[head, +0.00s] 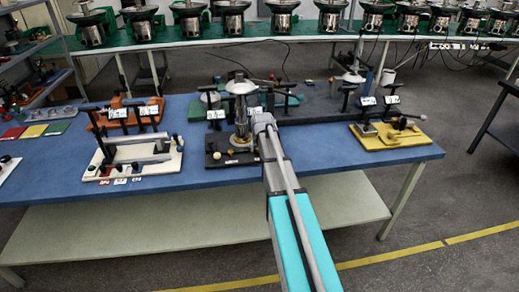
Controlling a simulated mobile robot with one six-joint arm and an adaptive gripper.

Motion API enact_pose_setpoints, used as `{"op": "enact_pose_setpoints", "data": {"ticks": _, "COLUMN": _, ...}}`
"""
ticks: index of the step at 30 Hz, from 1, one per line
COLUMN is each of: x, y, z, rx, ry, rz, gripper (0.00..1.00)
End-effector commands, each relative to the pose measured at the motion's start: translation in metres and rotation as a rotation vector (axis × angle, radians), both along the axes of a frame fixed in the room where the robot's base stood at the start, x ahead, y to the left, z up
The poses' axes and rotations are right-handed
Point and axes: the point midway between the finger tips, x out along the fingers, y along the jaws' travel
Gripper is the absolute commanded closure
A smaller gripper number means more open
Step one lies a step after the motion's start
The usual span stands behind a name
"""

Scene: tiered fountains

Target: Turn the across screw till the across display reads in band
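My arm reaches from the bottom of the head view to the middle of the blue table (165,185). My gripper (262,122) is at its far end, close to the right side of a silver tiered fountain (241,88). I cannot tell whether they touch, and the fingers cannot be made out. The fountain stands upright on a black base plate (216,160) with a small pale ball (217,155) on it. A small display (215,114) stands left of the fountain; its reading is too small to read. I cannot tell which screw or display is the across one.
A white-based fixture (110,172) and an orange one with displays (118,113) stand to the left. A yellow-based fixture (420,137) with displays (367,100) stands to the right. The table's front right is clear.

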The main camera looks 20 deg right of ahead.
Motion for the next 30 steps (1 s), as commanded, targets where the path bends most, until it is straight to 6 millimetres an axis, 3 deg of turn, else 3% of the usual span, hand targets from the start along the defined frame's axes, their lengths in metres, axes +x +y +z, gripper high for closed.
{"op": "enact_pose_setpoints", "data": {"ticks": 8, "x": 0.000, "y": -0.001, "z": 0.000, "rx": 0.000, "ry": -0.001, "rz": 0.151, "gripper": 0.29}}
{"op": "enact_pose_setpoints", "data": {"ticks": 30, "x": -0.026, "y": 0.003, "z": 0.065, "rx": 0.000, "ry": -0.001, "rz": 0.154, "gripper": 0.29}}
